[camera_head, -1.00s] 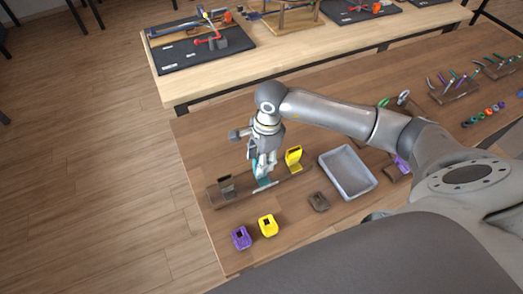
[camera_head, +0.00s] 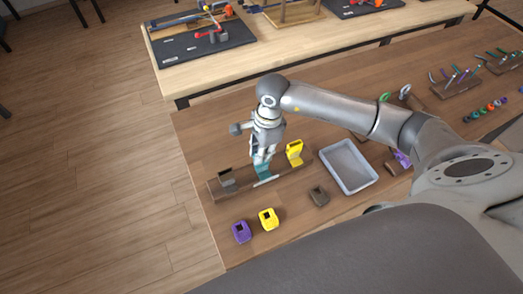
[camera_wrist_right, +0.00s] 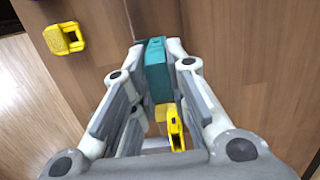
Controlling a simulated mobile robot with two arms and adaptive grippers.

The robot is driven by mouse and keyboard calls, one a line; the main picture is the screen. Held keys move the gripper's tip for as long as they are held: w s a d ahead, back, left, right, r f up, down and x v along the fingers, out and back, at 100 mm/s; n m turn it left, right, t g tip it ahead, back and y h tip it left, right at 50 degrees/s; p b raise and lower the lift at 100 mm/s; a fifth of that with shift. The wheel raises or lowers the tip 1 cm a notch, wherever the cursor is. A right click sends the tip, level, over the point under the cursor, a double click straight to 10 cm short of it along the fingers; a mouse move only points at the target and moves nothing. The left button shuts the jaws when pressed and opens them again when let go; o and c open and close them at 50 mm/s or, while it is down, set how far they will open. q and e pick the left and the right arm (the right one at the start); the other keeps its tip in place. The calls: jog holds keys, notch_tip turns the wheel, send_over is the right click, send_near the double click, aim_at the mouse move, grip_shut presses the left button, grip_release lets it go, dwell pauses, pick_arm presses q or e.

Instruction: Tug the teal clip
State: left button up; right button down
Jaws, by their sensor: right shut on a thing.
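The teal clip (camera_head: 263,171) stands at the middle of a long brown wooden rail (camera_head: 243,184) on the table. My right gripper (camera_head: 261,158) comes down on it from above and is shut on it. In the right wrist view the teal clip (camera_wrist_right: 157,72) sits between the two fingertips (camera_wrist_right: 158,62). Whether its lower end touches the rail is hard to tell. My left gripper is not in view.
Purple (camera_head: 241,231) and yellow (camera_head: 268,218) pieces and a dark brown piece (camera_head: 318,195) lie in front. A grey bin (camera_head: 349,166) is at right.

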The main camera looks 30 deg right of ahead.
jog(key=shift+w+r, duration=0.1)
dwell(0.4)
jog(key=shift+b, duration=0.4)
jog(key=c, duration=1)
grip_release()
jog(key=shift+f, duration=0.2)
jog(key=shift+d+r+p, duration=0.2)
jog(key=shift+r+p, duration=0.45)
jog(key=shift+r, duration=0.9)
jog(key=shift+d+r+p, duration=0.2)
jog(key=shift+r+p, duration=0.45)
jog(key=shift+r, duration=0.85)
jog(key=shift+s+f, duration=0.1)
jog(key=shift+s, duration=0.1)
